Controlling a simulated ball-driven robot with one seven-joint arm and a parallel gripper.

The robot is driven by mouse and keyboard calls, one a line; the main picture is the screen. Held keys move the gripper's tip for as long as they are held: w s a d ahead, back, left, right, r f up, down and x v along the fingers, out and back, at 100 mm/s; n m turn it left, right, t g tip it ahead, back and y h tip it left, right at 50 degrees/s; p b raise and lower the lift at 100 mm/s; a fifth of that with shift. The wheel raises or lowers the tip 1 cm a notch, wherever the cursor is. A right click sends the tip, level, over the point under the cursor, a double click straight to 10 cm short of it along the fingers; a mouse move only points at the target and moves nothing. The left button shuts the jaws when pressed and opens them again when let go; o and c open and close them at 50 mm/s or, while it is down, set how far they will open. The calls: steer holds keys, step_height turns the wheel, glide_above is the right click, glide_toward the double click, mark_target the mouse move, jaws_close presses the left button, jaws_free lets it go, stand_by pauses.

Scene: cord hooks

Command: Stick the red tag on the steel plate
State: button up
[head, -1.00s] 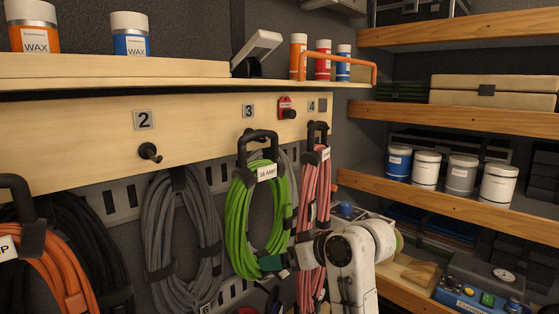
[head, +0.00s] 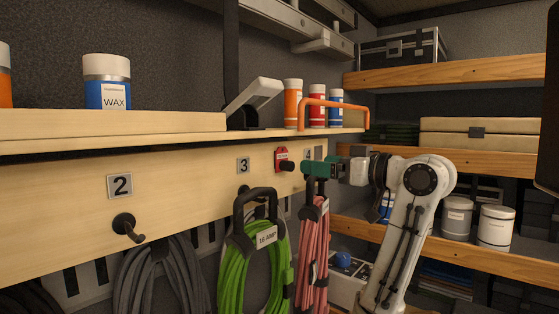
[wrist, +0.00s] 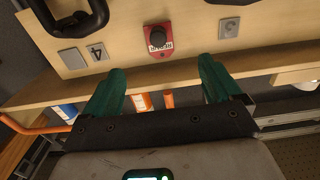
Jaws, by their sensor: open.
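The red tag (head: 281,160) with a dark round knob hangs on the wooden board between the 3 and 4 labels. In the wrist view the red tag (wrist: 159,46) is upside down, its knob facing me, and lies ahead between my fingers. My gripper (head: 304,166) has green fingers and is just right of the tag; it also shows in the wrist view (wrist: 162,68). It is open, with nothing between the fingers. The small grey steel plate (wrist: 72,58) is on the board beside the 4 label. In the head view my gripper seems to hide it.
A green cord (head: 247,270) and a pink cord (head: 312,265) hang below the tag. The wooden shelf (head: 110,123) above carries cans and an orange handle (head: 334,103). Shelves with cans (head: 496,227) stand at right.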

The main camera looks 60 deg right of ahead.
mark_target(282, 159)
steer(key=shift+w, duration=0.1)
stand_by(0.3)
steer(key=shift+x, duration=4.4)
jaws_close()
steer(key=shift+v, duration=3)
